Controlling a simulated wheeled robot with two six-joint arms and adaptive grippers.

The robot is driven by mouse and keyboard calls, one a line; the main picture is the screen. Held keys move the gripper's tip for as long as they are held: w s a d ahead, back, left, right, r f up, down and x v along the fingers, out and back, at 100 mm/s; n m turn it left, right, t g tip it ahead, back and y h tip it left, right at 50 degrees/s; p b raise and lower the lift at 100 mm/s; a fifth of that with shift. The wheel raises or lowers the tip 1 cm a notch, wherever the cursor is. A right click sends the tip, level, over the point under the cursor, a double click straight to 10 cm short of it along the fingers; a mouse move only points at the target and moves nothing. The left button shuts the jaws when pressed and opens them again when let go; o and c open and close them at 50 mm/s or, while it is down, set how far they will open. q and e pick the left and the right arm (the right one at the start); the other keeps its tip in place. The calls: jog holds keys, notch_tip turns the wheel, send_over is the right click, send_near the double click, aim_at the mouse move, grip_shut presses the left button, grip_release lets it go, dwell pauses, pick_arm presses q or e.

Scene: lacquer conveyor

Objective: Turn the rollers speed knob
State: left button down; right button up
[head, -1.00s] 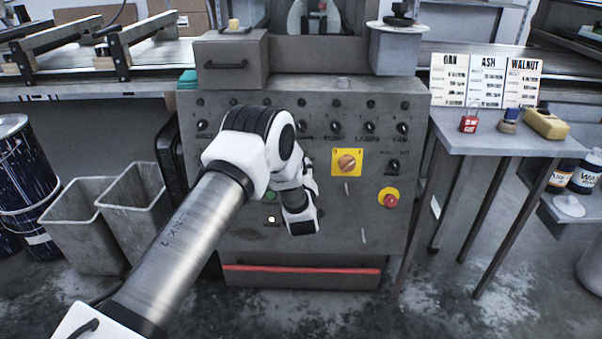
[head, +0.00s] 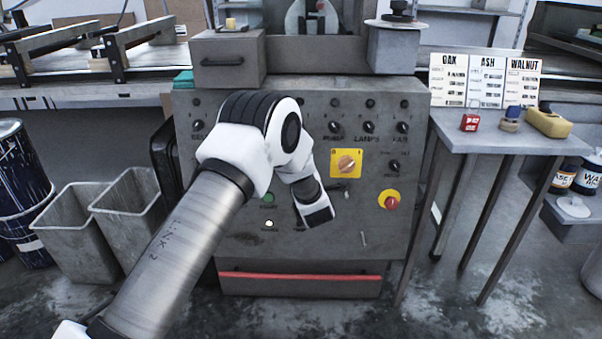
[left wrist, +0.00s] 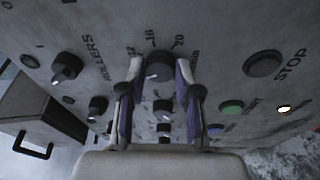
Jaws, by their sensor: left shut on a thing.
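The speed knob (left wrist: 160,66) is a dark round knob with a pale pointer mark and a printed scale reading 12, 16 and 20 by it. My left gripper (left wrist: 159,72) has one finger on each side of this knob and is shut on it. The ROLLERS label (left wrist: 94,58) is printed to the left of the scale, beside another black knob (left wrist: 67,66). In the head view my left arm covers the gripper and the speed knob on the grey control panel (head: 335,235). My right gripper is not in view.
The panel also carries a yellow-plated rotary switch (head: 346,163), a red emergency button (head: 391,202) and a green button (head: 268,198). A grey drawer box (head: 228,60) juts out above. A side table (head: 480,138) stands at right and grey bins (head: 75,225) at left.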

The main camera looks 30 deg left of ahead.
pick_arm(q)
jog(key=shift+s+a+r+n+g+h+b, duration=0.15)
jog(key=shift+n+h+b, duration=0.5)
jog(key=shift+n+b, duration=2.65)
jog(key=shift+w+r+n+g+h+b, duration=0.15)
jog(key=shift+n+h+b, duration=0.45)
jog(key=shift+n+b, duration=2.7)
jog(key=shift+s+a+n+g+h+b, duration=0.15)
jog(key=shift+n+h+b, duration=0.5)
jog(key=shift+n+b, duration=2.65)
jog(key=c, duration=0.8)
grip_release()
jog(key=shift+r, duration=0.1)
jog(key=v, duration=1.2)
